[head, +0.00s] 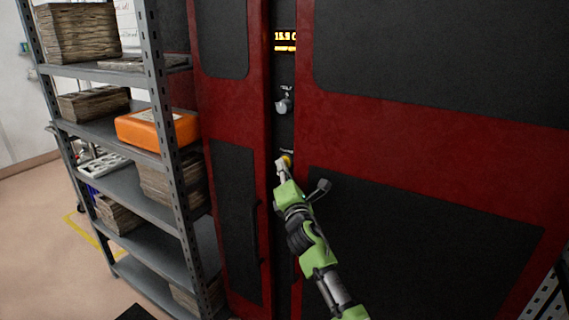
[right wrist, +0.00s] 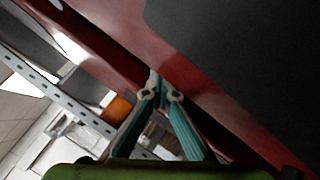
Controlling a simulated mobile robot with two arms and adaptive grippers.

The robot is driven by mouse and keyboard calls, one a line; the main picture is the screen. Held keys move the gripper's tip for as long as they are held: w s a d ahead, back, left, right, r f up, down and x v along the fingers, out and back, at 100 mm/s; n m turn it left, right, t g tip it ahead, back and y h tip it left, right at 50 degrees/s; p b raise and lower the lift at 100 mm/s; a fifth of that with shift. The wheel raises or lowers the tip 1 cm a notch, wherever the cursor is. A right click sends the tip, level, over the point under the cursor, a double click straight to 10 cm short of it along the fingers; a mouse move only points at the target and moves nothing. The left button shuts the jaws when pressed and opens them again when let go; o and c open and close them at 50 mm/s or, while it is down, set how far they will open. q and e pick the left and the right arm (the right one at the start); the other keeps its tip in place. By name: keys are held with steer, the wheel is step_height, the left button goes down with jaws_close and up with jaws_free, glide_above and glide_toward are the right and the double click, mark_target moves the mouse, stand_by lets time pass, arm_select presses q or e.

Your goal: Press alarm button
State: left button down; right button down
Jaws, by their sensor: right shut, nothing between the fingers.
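A small yellow button (head: 287,159) sits on the dark vertical strip between the red-framed panels of a tall cabinet. My right gripper (head: 281,166) is shut and empty, its fingertips right at the button and partly covering it. I cannot tell whether they touch it. In the right wrist view the closed fingertips (right wrist: 160,90) are in front of the red and dark cabinet face, and the button is hidden there. My left gripper is not in view.
A grey knob (head: 283,106) and a lit orange display (head: 286,42) are above the button on the same strip. A grey metal shelf (head: 171,130) with brown stacks and an orange case (head: 157,129) stands close on the left. Open floor (head: 35,220) lies beyond it.

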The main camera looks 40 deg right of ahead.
stand_by(0.4)
steer(key=shift+s+a, duration=0.35)
steer(key=shift+a, duration=0.35)
steer(key=shift+s+a+p, duration=0.1)
steer(key=shift+s+a, duration=0.2)
steer(key=shift+a, duration=0.45)
steer(key=shift+s+a+p, duration=0.1)
steer(key=shift+s+a, duration=0.25)
steer(key=shift+a, duration=0.45)
steer(key=shift+s+a+p, duration=0.1)
steer(key=shift+s+a, duration=0.2)
steer(key=shift+a, duration=0.45)
steer(key=shift+f, duration=0.15)
